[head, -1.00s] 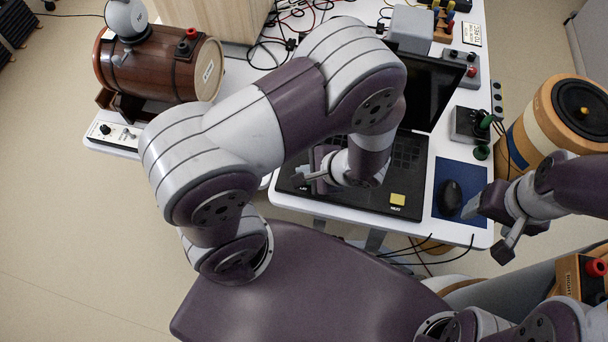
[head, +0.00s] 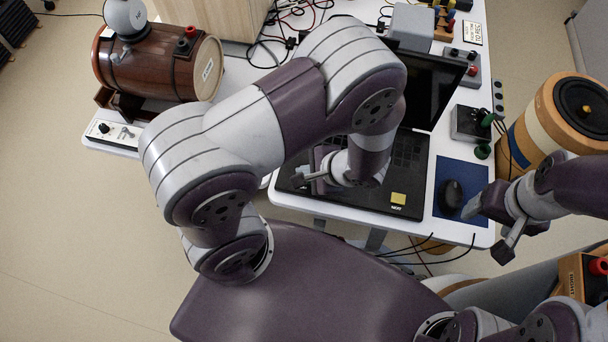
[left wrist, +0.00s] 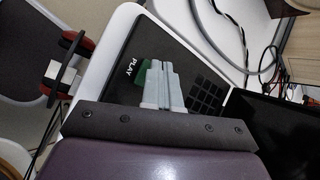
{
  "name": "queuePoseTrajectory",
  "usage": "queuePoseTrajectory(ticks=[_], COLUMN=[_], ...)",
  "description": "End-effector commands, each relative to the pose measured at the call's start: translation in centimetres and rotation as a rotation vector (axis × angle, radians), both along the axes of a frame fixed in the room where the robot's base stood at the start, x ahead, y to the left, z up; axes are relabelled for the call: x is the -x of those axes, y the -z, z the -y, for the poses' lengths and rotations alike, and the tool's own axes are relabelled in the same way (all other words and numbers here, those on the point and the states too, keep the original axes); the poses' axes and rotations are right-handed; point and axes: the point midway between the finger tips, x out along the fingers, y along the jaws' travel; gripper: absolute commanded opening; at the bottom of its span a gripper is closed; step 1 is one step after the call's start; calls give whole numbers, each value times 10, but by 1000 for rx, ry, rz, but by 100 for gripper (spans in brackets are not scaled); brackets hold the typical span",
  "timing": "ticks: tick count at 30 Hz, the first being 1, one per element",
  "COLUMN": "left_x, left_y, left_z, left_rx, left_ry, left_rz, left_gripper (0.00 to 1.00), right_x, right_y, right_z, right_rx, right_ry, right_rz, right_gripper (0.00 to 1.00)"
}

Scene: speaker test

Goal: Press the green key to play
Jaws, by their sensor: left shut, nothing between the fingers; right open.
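The black laptop (head: 410,165) stands open on the white table. In the left wrist view the green key (left wrist: 143,74) shows beside the white word PLAY, partly hidden by my left fingers. In the head view my left gripper and arm hide it. My left gripper (head: 303,178) is shut and empty, over the laptop's front left. In the left wrist view its fingertips (left wrist: 162,66) overlap the green key; I cannot tell whether they touch it. My right gripper (head: 489,226) is open and empty, at the table's right edge near the mouse.
A yellow key (head: 398,199) marked NEXT is at the laptop's front right. A black mouse (head: 451,196) lies on a blue pad (head: 470,177). A brown barrel speaker (head: 150,65) stands back left.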

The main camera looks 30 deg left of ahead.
Motion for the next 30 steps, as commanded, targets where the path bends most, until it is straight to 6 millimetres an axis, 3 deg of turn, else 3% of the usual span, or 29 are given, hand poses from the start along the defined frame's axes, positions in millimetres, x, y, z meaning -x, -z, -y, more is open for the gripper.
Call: queuePoseTrajectory(ticks=[30], left_x=[0], left_y=[6], left_z=[0], left_rx=[0], left_ry=[0], left_rz=[0], left_gripper=[0], right_x=[0], right_y=[6], right_z=[0], right_rx=[0], right_ry=[0], right_rz=[0], right_gripper=[71])
